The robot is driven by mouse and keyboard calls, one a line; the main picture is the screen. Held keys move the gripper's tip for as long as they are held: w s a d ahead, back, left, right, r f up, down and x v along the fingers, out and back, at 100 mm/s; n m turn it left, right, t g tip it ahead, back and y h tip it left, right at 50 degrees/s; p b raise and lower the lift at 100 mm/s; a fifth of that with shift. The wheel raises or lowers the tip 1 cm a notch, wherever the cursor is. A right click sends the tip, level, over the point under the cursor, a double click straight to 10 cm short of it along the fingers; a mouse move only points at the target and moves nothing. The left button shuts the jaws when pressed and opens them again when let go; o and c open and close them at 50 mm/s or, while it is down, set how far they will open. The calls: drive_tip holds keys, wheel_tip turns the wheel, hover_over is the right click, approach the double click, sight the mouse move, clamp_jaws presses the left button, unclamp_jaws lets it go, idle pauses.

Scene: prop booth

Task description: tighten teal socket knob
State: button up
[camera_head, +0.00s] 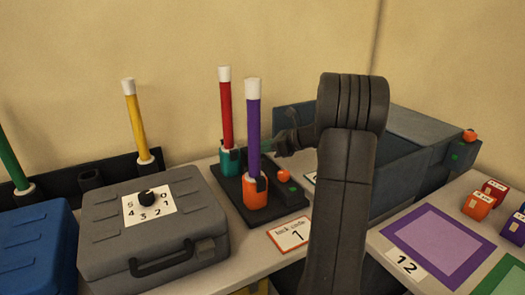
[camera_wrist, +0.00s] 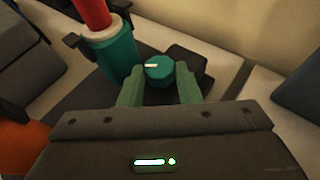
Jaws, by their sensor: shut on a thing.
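The teal socket (camera_head: 230,161) stands on a dark base and holds a red stick (camera_head: 226,115) with a white tip. In the wrist view the teal socket (camera_wrist: 119,60) is at upper left. Its round teal knob (camera_wrist: 158,74) has a pale pointer line and sits between the two green fingers of my gripper (camera_wrist: 159,80). My gripper is shut on the knob. In the head view my gripper (camera_head: 270,146) is behind the purple stick, right of the teal socket. The knob is hidden there.
An orange socket (camera_head: 256,196) with a purple stick (camera_head: 252,130) stands just in front. A grey case (camera_head: 110,235) with a number dial is at left. A blue-grey bin (camera_head: 420,140) stands at right, beyond my arm.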

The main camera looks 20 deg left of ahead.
drive_tip(key=t+b, duration=0.1)
drive_tip(key=m+b, duration=0.1)
drive_tip(key=m+t+b, duration=0.1)
drive_tip(key=shift+s+f+t+b, duration=0.3)
drive_tip(key=m+t+b, duration=0.1)
drive_tip(key=m+t+h+b, duration=0.1)
drive_tip(key=t+b, duration=0.1)
drive_tip(key=shift+s+a+m, duration=0.15)
drive_tip(key=shift+s+m, duration=0.15)
drive_tip(key=shift+m, duration=0.1)
drive_tip(key=m+t+b, duration=0.1)
drive_tip(key=m+t+h+b, duration=0.1)
drive_tip(key=shift+s+a+r+m+b, duration=0.15)
drive_tip(key=shift+s+r+m+b, duration=0.05)
drive_tip(key=shift+m+b, duration=0.15)
drive_tip(key=shift+s+a+r+m+t+h+b, duration=0.1)
drive_tip(key=shift+s+r+m+t+h+b, duration=0.05)
drive_tip(key=shift+m+t+h+b, duration=0.9)
drive_tip(key=shift+t+h, duration=0.25)
drive_tip(key=shift+t, duration=0.1)
drive_tip(key=o, duration=1)
drive_tip(key=shift+c, duration=0.2)
wheel_tip(320, 180, up, 10)
drive_tip(key=p, duration=0.8)
